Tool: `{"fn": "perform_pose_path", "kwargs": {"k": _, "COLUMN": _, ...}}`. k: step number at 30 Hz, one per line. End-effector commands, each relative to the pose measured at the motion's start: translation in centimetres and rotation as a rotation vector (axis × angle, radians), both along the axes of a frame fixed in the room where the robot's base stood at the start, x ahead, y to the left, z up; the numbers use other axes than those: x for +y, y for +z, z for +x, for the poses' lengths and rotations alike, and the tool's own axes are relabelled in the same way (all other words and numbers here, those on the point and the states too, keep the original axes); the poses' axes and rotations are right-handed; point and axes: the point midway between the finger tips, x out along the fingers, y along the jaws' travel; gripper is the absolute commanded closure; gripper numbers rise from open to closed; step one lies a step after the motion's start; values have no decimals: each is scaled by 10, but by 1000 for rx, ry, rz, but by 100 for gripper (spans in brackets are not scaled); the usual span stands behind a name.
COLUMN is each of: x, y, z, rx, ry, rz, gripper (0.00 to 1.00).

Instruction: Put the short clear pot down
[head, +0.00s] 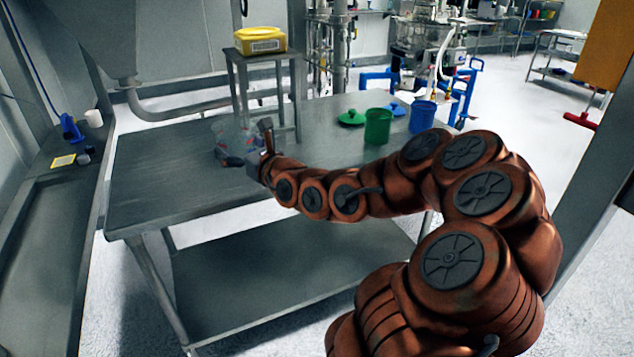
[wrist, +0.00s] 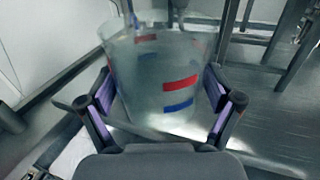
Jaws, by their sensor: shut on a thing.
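The short clear pot (wrist: 150,85) fills the middle of the wrist view, a see-through vessel with red and blue marks on its wall. My gripper (wrist: 160,105) is shut on it, with a purple-padded finger on each side. In the head view the pot (head: 228,135) shows at the left end of my arm, over the far left part of the steel table (head: 150,190). My gripper (head: 238,158) is partly hidden there. I cannot tell whether the pot's base touches the table top.
A small steel stand (head: 240,75) with a yellow box (head: 260,40) on top is just behind the pot. A green pot (head: 377,126), a green lid (head: 351,118), a blue pot (head: 422,117) and a blue lid (head: 397,109) are at the table's right. The table's front left is bare.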

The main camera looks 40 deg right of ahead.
Motion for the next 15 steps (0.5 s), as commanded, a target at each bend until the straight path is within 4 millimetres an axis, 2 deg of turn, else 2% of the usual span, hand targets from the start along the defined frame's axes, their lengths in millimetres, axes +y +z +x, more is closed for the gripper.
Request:
{"fn": "perform_pose_path", "kwargs": {"k": 1, "x": -19, "y": -16, "z": -11, "rx": -6, "ry": -36, "rz": -3, "gripper": 58}}
{"fn": "perform_pose_path", "kwargs": {"k": 6, "x": -66, "y": -37, "z": -44, "rx": -1, "ry": -129, "rz": -5, "gripper": 58}}
{"fn": "perform_pose_path", "kwargs": {"k": 12, "x": -113, "y": -58, "z": -86, "rx": 1, "ry": -237, "rz": -7, "gripper": 58}}
{"fn": "perform_pose_path", "kwargs": {"k": 15, "x": -129, "y": -67, "z": -104, "rx": 5, "ry": -278, "rz": -6, "gripper": 58}}
